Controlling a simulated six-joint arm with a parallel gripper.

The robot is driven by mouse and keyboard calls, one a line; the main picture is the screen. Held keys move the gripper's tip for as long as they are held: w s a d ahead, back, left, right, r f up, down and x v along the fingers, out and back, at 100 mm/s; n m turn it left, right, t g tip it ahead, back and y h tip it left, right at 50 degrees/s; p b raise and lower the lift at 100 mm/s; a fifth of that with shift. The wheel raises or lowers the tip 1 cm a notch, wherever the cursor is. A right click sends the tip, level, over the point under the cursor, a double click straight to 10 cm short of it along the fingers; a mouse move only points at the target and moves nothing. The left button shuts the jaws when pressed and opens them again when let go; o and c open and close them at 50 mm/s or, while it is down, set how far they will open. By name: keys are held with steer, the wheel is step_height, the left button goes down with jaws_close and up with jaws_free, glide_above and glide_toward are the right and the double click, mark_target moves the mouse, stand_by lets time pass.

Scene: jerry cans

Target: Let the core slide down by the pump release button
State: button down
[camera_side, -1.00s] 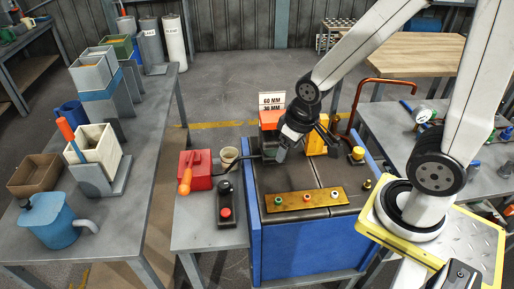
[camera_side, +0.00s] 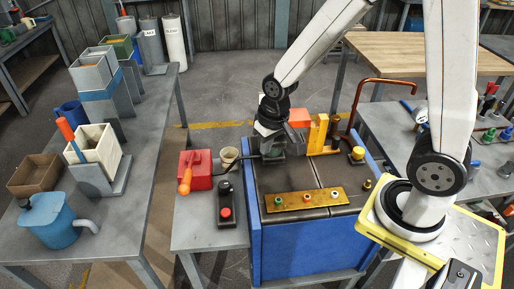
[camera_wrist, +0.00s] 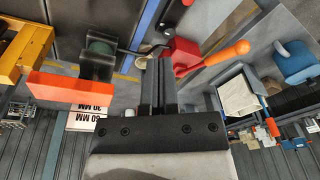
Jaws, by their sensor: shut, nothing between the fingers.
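My gripper (camera_wrist: 161,62) is shut and empty. In the wrist view its fingertips are between a dark block (camera_wrist: 97,66) with a dark green round piece (camera_wrist: 99,46) in it and the red pump (camera_wrist: 181,52). In the side view the pump (camera_side: 201,181), with its orange handle (camera_side: 185,182), stands on a small side table. A black box with a red button (camera_side: 225,212) lies in front of it. In the side view the wrist hides much of the block (camera_side: 273,153) and my fingertips. I cannot tell which part is the core, or whether I touch anything.
An orange bar (camera_wrist: 70,88) and a yellow bracket (camera_side: 317,134) stand close beside the block. A brass panel (camera_side: 305,199) with coloured buttons lies at the bench front. The floor beyond is open.

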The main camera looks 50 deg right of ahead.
steer(key=w+a+f+m+g, duration=0.1)
steer(key=w+a+f+m, duration=0.15)
steer(key=w+f, duration=0.35)
steer(key=m+g, duration=0.2)
steer(key=m, duration=0.2)
glide_above(226, 211)
steer(key=w+d, duration=0.1)
steer(key=d, duration=0.1)
step_height(226, 211, down, 7)
steer(key=shift+a+f+y, duration=0.15)
steer(key=shift+a+y, duration=0.1)
steer(key=shift+y, duration=0.15)
steer(key=shift+t, duration=0.3)
steer(key=shift+s+a+f, duration=0.1)
steer(key=shift+a+f, duration=0.1)
steer(key=shift+f, duration=2.1)
steer(key=shift+s+a+f, duration=0.15)
steer(key=shift+a+f, duration=0.05)
steer(key=shift+f, duration=2.15)
steer(key=shift+s+a+f, duration=0.1)
steer(key=shift+a+f, duration=0.1)
steer(key=shift+f, duration=2.1)
